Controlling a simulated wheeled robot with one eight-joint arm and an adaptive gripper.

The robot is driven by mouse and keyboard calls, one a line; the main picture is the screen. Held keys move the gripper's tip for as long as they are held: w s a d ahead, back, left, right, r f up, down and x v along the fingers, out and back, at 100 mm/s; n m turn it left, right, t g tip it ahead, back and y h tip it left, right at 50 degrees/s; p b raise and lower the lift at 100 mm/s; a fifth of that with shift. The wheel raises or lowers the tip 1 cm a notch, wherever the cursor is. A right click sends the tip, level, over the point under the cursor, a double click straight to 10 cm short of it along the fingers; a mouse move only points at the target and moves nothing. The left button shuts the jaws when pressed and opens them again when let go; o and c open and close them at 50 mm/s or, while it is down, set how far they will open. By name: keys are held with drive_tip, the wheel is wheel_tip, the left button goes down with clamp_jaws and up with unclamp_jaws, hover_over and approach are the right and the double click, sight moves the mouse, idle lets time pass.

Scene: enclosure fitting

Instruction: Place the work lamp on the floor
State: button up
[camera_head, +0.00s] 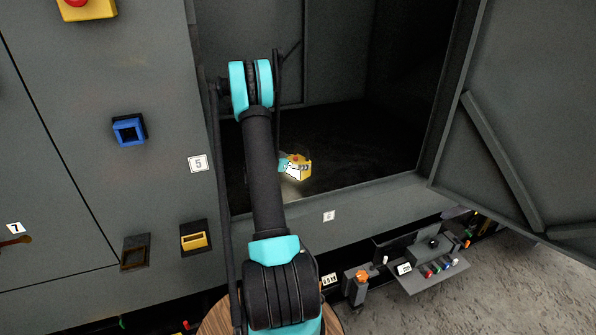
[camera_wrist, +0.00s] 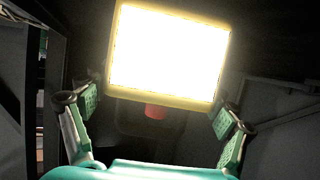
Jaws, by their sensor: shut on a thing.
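The work lamp (camera_head: 301,168) is a small yellow box shape, seen in the head view inside the open enclosure, in front of its dark floor (camera_head: 355,140). In the wrist view the lamp (camera_wrist: 168,55) has a bright lit panel in a yellow frame, with a red part below it. My gripper (camera_wrist: 156,108) has its two green-padded fingers on either side of the lamp's lower part and is shut on it. In the head view my arm hides part of the lamp and most of the gripper (camera_head: 288,165). I cannot tell whether the lamp touches the enclosure floor.
The enclosure door (camera_head: 530,120) stands open at the right. A front sill (camera_head: 380,200) with a label 6 edges the opening. A small shelf with coloured parts (camera_head: 432,268) juts out below. A round wooden top (camera_head: 215,318) is near my base. Concrete ground (camera_head: 520,290) is clear at lower right.

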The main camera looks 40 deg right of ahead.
drive_tip(key=shift+f, duration=2)
drive_tip(key=o, duration=1.7)
drive_tip(key=shift+v, duration=3.75)
